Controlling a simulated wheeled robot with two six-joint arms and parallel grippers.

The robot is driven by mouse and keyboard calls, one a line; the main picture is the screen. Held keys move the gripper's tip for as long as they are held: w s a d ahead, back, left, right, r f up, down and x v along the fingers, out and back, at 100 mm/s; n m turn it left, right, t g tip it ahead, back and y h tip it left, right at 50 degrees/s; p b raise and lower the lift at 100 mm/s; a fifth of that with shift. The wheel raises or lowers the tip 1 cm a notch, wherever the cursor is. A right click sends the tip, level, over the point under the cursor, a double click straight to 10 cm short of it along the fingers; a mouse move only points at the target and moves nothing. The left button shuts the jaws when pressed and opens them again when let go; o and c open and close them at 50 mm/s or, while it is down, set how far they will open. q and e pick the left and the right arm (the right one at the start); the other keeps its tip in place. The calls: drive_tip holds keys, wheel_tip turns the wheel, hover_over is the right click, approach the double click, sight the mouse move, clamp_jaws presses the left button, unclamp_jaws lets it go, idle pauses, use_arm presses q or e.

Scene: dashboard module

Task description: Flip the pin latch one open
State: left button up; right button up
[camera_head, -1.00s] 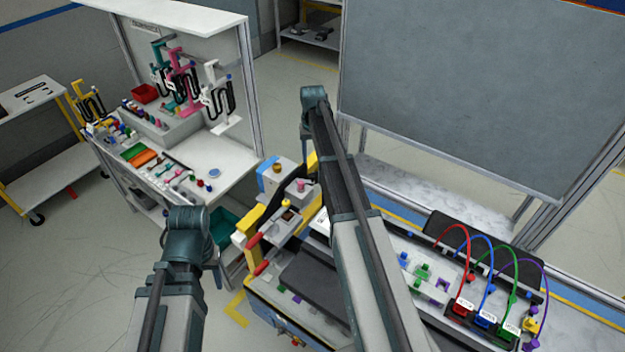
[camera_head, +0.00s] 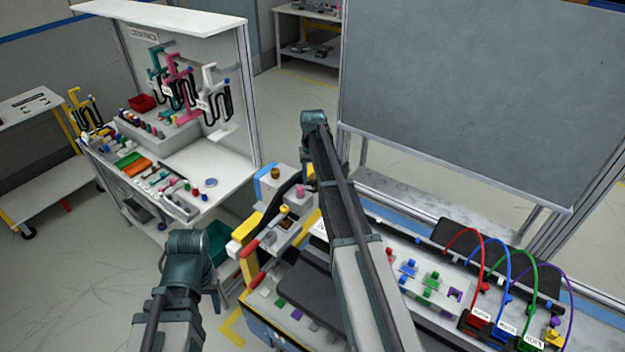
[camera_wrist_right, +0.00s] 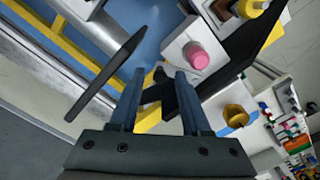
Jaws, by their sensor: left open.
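The dashboard module has knobs on grey blocks at its left end: a gold knob (camera_head: 275,172), a pink knob (camera_head: 300,190) and a yellow knob (camera_head: 284,208). I cannot tell which is pin latch one. In the right wrist view, the pink knob (camera_wrist_right: 200,58) and gold knob (camera_wrist_right: 236,116) lie right of my right gripper (camera_wrist_right: 155,75). Its fingers are apart, with no knob between them; a small dark part shows beyond the tips. In the head view my right gripper is hidden behind its arm.
A long dark bar (camera_wrist_right: 108,75) crosses left of the fingers in the wrist view. Red, blue, green and purple cables (camera_head: 535,262) arch over the module's right side. A grey board (camera_head: 480,90) stands behind. A white workbench (camera_head: 235,165) stands at left.

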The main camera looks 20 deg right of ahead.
clamp_jaws()
drive_tip(key=shift+w+d+n, duration=0.25)
drive_tip(key=shift+w+n, duration=0.35)
drive_tip(key=shift+n, duration=0.7)
drive_tip(key=shift+w+d+n, duration=0.2)
drive_tip(key=shift+w+n, duration=0.35)
drive_tip(key=shift+n, duration=0.75)
drive_tip(key=shift+o, duration=0.7)
unclamp_jaws()
